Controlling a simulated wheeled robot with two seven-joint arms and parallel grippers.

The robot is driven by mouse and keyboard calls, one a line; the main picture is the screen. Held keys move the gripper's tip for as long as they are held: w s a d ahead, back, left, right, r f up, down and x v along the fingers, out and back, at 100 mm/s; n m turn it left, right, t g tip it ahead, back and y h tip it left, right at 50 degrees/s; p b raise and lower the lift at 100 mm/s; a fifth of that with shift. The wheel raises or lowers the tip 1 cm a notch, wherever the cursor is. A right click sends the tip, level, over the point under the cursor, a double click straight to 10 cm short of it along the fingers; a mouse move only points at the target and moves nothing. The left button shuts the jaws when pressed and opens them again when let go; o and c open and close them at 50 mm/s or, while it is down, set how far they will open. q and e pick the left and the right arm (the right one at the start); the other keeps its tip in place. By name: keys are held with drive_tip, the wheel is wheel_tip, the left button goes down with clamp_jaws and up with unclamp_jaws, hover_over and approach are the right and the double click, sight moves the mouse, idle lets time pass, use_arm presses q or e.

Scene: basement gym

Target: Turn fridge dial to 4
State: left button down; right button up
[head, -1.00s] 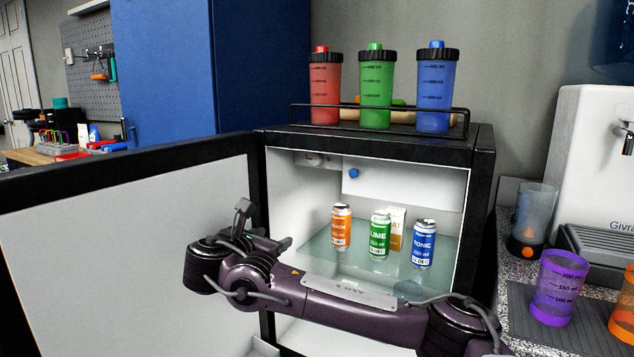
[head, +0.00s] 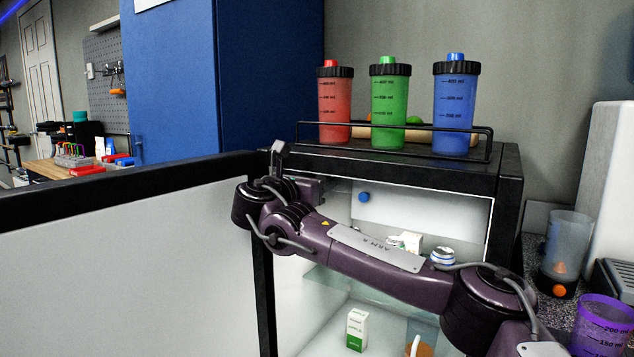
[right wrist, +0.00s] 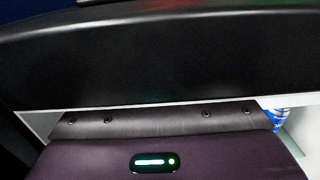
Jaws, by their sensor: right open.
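The fridge (head: 505,190) stands open, its white-lined door (head: 130,270) swung out to the left. Inside, near the top, a white compartment front (head: 440,210) carries a blue knob (head: 364,197); I see no numbers on it. The top left inner corner, where a small pale fitting showed before, is now behind my right gripper (head: 314,188). That gripper is at the upper left of the opening, left of the knob and apart from it. It is open, with its fingertips largely hidden. In the right wrist view my purple gripper body sits just below the black fridge edge (right wrist: 150,60). My left gripper is not in view.
Red (head: 335,105), green (head: 389,105) and blue (head: 455,110) shaker bottles stand behind a rail on the fridge. My right arm hides most of the cans on the glass shelf (head: 345,285). A green-white carton (head: 357,330) stands lower down. A purple cup (head: 600,325) stands on the right counter.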

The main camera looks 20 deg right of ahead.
drive_tip(key=shift+d, duration=0.1)
drive_tip(key=c, duration=1)
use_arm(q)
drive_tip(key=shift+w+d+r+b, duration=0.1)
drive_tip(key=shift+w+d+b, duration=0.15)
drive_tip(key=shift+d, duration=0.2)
use_arm(e)
drive_tip(key=shift+o, duration=0.2)
drive_tip(key=shift+m, duration=0.7)
drive_tip(key=o, duration=0.9)
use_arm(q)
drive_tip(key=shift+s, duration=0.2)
use_arm(e)
drive_tip(key=shift+o, duration=0.3)
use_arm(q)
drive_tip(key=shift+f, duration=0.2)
